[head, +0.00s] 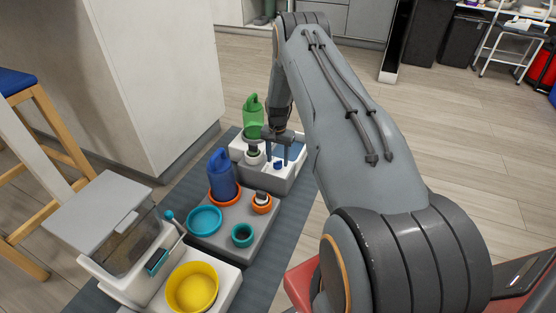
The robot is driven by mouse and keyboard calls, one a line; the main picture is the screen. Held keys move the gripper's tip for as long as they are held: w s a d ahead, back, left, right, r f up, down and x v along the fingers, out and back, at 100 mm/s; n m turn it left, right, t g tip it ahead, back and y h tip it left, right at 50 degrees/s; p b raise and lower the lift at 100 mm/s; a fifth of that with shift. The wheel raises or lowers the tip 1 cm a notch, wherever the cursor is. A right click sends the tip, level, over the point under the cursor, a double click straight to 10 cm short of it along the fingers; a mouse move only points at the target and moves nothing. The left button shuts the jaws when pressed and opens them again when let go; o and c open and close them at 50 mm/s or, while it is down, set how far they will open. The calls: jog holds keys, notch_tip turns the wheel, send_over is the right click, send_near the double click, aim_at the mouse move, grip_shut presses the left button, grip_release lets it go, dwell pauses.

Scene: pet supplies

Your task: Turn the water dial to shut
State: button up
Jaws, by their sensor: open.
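A white water unit (283,183) stands at the far end of the dark mat, with a green bottle (252,117) upright at its back left. A small blue knob, which looks like the water dial (278,165), sits on the unit's front part. My gripper (276,158) points down over the unit, open, with its fingers close above or beside the blue knob. I cannot tell whether they touch it. The dial's setting is too small to read, and my arm hides part of the unit's right side.
A grey tray (213,232) nearer me holds a blue bottle (222,174), a teal bowl (205,219) and small cups. A lidded bin (108,267) and a yellow bowl (192,287) are nearest. A white cabinet (160,80) stands left; open floor (455,120) lies right.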

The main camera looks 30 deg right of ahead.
notch_tip(320, 180, up, 6)
jog(key=shift+r+p, duration=0.2)
jog(key=shift+p, duration=0.8)
